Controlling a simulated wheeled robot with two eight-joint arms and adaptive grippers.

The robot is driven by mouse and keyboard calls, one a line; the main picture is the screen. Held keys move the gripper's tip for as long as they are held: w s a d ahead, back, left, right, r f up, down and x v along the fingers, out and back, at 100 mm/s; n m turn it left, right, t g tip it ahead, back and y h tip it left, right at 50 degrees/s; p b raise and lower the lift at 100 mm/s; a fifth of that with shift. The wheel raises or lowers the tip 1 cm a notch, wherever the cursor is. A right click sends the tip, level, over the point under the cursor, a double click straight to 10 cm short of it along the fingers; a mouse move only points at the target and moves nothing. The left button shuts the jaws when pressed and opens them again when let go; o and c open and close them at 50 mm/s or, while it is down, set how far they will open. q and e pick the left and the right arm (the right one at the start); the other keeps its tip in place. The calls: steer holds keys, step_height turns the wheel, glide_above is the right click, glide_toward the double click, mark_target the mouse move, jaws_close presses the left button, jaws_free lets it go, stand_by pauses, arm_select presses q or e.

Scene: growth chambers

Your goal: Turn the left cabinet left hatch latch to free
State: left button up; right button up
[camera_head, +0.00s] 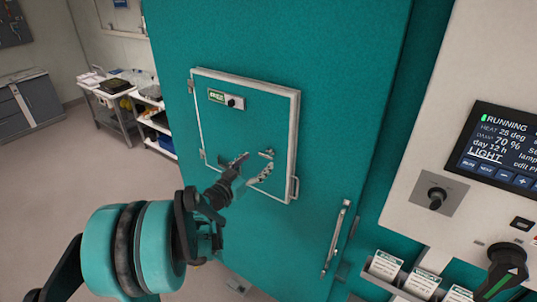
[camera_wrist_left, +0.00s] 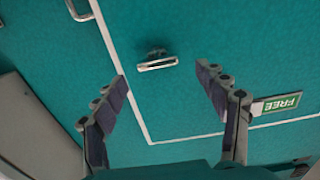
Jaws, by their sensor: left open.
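The hatch (camera_head: 215,135) is a teal panel in a pale frame on the big teal cabinet door. A small metal turn-handle, which looks like the latch (camera_head: 266,153), sits near its right edge. It also shows in the left wrist view (camera_wrist_left: 157,64), beyond the fingertips and between them. A green label at the hatch's top left (camera_head: 216,96) reads FREE in the left wrist view (camera_wrist_left: 281,102). My left gripper (camera_head: 256,167) is open in front of the hatch, just below the latch in the head view; its fingers (camera_wrist_left: 163,82) appear apart from the latch. My right gripper is not in view.
A pull handle (camera_head: 296,188) is beside the hatch frame, and a long door handle (camera_head: 336,238) is lower right. A control panel with a lit screen (camera_head: 503,150) and knobs stands at right. A cart (camera_head: 109,115) stands back left. The floor at left is clear.

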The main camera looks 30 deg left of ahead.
mark_target(265, 156)
arm_select(q)
steer(key=w, duration=0.4)
steer(key=shift+d, duration=0.35)
steer(key=shift+w+a, duration=0.1)
steer(key=shift+w, duration=0.05)
steer(key=c, duration=1.2)
steer(key=shift+o, duration=0.3)
